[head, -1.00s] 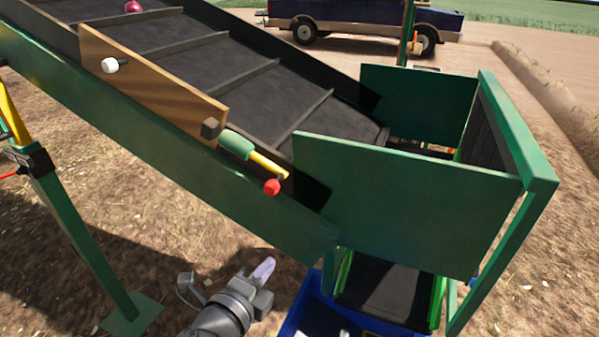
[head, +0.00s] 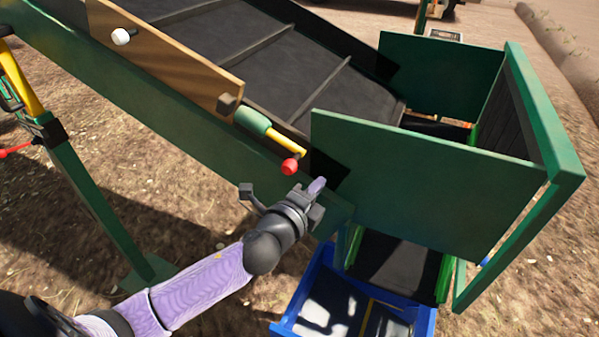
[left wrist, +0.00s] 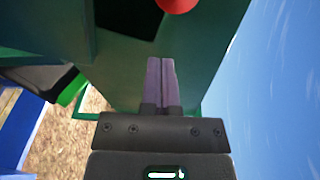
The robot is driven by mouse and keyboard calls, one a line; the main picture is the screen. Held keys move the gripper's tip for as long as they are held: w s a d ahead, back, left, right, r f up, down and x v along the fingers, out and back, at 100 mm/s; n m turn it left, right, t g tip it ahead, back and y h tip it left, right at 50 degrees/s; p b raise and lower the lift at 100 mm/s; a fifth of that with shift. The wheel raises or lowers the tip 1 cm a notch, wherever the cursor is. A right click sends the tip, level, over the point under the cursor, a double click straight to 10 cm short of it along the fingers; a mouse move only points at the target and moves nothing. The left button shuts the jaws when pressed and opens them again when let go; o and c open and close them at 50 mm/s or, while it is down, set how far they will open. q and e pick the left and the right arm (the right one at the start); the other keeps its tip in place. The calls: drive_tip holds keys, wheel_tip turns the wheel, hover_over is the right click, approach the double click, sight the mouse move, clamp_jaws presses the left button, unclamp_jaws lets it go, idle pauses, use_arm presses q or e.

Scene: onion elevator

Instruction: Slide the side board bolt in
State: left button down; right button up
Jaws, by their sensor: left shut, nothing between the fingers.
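The side board (head: 165,55) is a wooden plank on the near side of the conveyor, with a white knob (head: 121,37) at its upper end. The bolt (head: 284,140) is a yellow rod with a red ball knob (head: 290,166), coming out of a green sleeve (head: 252,121) below a dark block (head: 227,104) at the board's lower end. My left gripper (head: 317,186) is shut and empty, just below and right of the red knob, apart from it. In the left wrist view its fingers (left wrist: 161,82) are together, and the red knob (left wrist: 178,4) shows at the top edge. My right gripper is not in view.
A green chute panel (head: 420,185) stands right of the bolt, close to my left gripper. A blue crate (head: 290,325) is on the ground below. A green leg (head: 95,205) stands at the left.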

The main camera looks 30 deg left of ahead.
sight(293, 162)
use_arm(q)
drive_tip(key=a, duration=0.2)
drive_tip(key=a+p, duration=0.1)
drive_tip(key=shift+w+a+r, duration=0.3)
drive_tip(key=shift+a, duration=0.05)
drive_tip(key=a, duration=0.1)
drive_tip(key=a+r, duration=0.1)
drive_tip(key=a, duration=0.1)
drive_tip(key=a+r+p, duration=0.1)
drive_tip(key=a, duration=0.1)
drive_tip(key=shift+s+a+r, duration=0.1)
drive_tip(key=shift+s, duration=0.1)
